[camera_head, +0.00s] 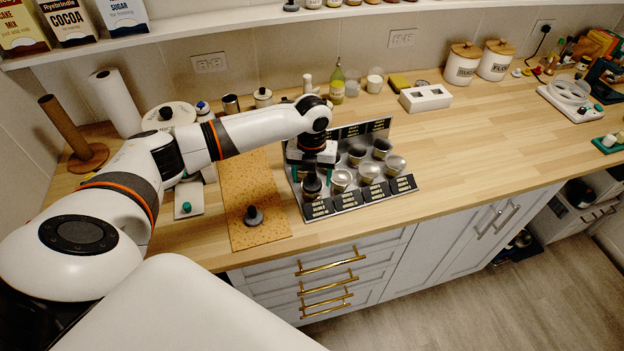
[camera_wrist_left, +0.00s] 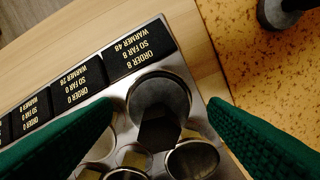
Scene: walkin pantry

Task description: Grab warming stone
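My left gripper (camera_head: 313,172) is over the left part of a metal rack (camera_head: 347,208) holding several cups and black label cards. In the left wrist view its two green fingers (camera_wrist_left: 160,106) are spread wide apart, with nothing held between them. Between and below the fingers, a dark faceted block (camera_wrist_left: 160,132) sits in or over the round cup (camera_wrist_left: 158,96) behind the card reading "ORDER 8". It may be the warming stone; I cannot tell for sure. In the head view a dark knob-like piece (camera_head: 311,185) shows under the gripper. My right gripper is not in view.
A speckled tan mat (camera_head: 250,178) lies left of the rack, with a dark knobbed piece (camera_head: 253,215) on it.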

